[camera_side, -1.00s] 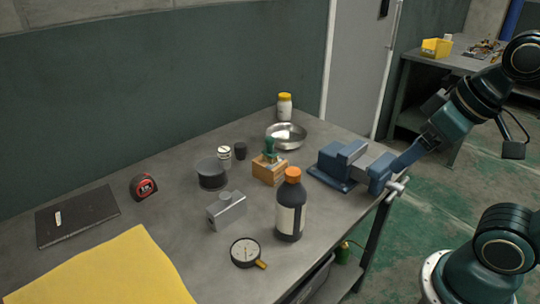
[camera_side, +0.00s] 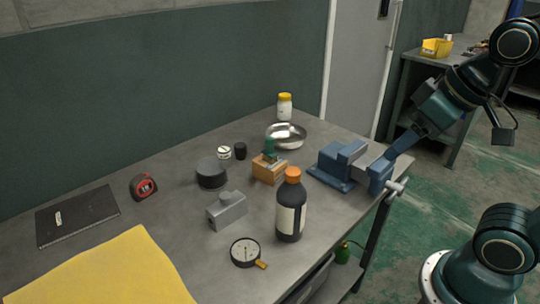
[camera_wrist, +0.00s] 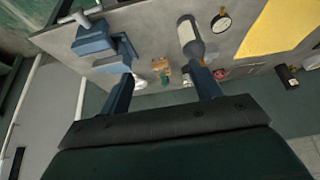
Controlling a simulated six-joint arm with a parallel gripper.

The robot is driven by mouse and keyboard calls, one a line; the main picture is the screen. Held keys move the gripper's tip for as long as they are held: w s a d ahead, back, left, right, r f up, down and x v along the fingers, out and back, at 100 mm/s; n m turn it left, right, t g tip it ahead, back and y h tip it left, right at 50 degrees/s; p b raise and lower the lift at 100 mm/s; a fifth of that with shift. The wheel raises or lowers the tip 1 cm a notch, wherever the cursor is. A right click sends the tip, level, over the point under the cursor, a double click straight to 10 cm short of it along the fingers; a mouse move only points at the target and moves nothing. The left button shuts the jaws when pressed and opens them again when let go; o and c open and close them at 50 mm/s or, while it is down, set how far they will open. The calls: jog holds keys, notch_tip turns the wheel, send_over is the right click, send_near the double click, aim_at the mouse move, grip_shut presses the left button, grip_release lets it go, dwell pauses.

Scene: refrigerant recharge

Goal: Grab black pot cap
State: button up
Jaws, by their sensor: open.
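A round dark pot with a dark grey top (camera_side: 211,173) stands on the bench left of the wooden block. A small black cylinder (camera_side: 240,151) stands behind it to the right. I cannot tell which of these dark tops is the black pot cap. My gripper (camera_side: 398,152) is open and empty, tilted down near the vise at the bench's right end, well apart from the pot. In the wrist view its two fingers (camera_wrist: 163,87) are spread, with bench things seen beyond them; the pot is not clear there.
The blue vise (camera_side: 342,165) is beside my gripper. A dark bottle with orange cap (camera_side: 291,205), a wooden block (camera_side: 269,169), a grey metal block (camera_side: 227,210) and a gauge (camera_side: 245,252) stand around the pot. A metal bowl (camera_side: 286,136) is behind. The bench's front left holds a yellow sheet (camera_side: 105,270).

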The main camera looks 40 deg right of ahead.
jog(key=w+r+n, duration=0.1)
jog(key=w+r, duration=0.3)
jog(key=w, duration=0.8)
jog(key=n+g+y, duration=0.1)
jog(key=n+y, duration=0.1)
jog(key=n, duration=0.2)
send_over(241, 145)
jog(key=s+d, duration=0.2)
jog(key=s, duration=0.3)
notch_tip(241, 145, down, 18)
jog(key=shift+w+r, duration=0.15)
jog(key=shift+w, duration=0.1)
jog(key=shift+d, duration=0.1)
jog(key=x, duration=0.8)
jog(key=shift+s, duration=0.1)
jog(key=shift+f, duration=0.35)
